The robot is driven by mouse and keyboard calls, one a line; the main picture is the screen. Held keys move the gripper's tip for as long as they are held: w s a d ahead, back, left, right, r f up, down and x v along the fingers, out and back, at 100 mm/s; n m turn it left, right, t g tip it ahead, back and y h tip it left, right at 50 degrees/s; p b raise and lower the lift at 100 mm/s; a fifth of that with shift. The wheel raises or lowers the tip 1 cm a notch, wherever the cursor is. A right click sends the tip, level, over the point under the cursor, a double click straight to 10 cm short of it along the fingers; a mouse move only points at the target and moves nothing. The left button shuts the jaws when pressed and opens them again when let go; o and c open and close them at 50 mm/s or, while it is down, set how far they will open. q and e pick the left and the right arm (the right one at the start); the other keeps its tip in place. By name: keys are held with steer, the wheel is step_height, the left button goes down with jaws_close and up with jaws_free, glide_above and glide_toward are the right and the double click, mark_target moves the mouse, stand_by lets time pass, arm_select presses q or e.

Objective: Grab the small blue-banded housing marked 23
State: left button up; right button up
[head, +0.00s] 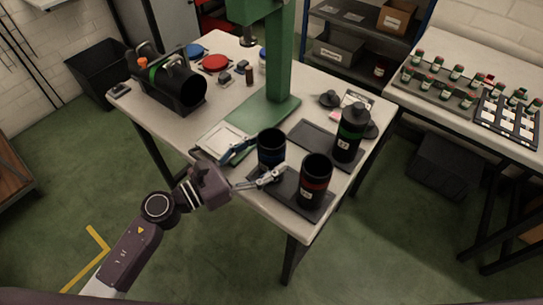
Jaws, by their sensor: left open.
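The small blue-banded housing (271,146) is a dark, open-topped cylinder standing upright near the front edge of the table. I cannot read a number on it. My left gripper (263,160) is open, with its fingers spread at the housing's near left side. One finger is by its left side and the other passes low in front of it. I cannot tell whether either finger touches it. The gripper hides none of its rim. My right gripper is not in view.
A red-banded housing (314,178) stands close on the right, on a dark plate. A taller green-banded housing (349,134) stands behind it. A green press column (281,60) rises behind. A white tray (217,139) lies left. A black cylinder holder (172,88) is further left.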

arm_select(q)
steer(key=shift+x, duration=1.15)
steer(key=shift+a, duration=0.1)
steer(key=c, duration=1.5)
steer(key=shift+r, duration=0.1)
steer(key=shift+c, duration=0.9)
